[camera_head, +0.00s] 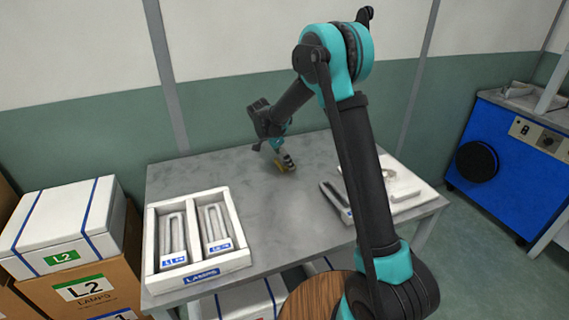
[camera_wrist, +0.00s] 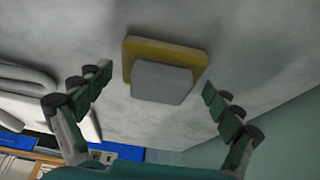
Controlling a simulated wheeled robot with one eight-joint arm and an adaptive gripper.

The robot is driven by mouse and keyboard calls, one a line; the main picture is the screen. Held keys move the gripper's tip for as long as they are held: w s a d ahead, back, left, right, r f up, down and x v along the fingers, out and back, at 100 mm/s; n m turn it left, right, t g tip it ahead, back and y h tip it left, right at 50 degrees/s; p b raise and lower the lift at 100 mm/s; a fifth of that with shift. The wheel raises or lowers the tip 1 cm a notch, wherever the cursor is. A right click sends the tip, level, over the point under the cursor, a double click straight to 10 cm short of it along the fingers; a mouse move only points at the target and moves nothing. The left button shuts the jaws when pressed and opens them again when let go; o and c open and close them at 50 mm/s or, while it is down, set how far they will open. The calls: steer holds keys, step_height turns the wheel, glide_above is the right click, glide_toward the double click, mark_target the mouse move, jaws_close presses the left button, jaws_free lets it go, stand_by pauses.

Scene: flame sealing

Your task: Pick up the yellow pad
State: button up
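The yellow pad (camera_wrist: 178,50) lies on the grey table, with a light grey block (camera_wrist: 162,81) on its near side in the wrist view. In the head view the yellow pad (camera_head: 281,168) is a small patch near the table's back middle, partly hidden by my gripper (camera_head: 283,160). In the wrist view my gripper (camera_wrist: 160,97) is open, with one finger on each side of the pad and block. Gaps show between both fingers and the pad, so neither finger seems to touch it.
A white tray labelled LAMPS (camera_head: 198,273) holds two lamp pieces at the table's front left. The middle of the grey table (camera_head: 285,220) is clear. Boxes (camera_head: 65,228) stand left; a blue machine (camera_head: 508,160) stands right.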

steer(key=c, duration=0.8)
steer(key=shift+r, duration=0.1)
step_height(320, 180, up, 20)
steer(key=shift+f, duration=0.1)
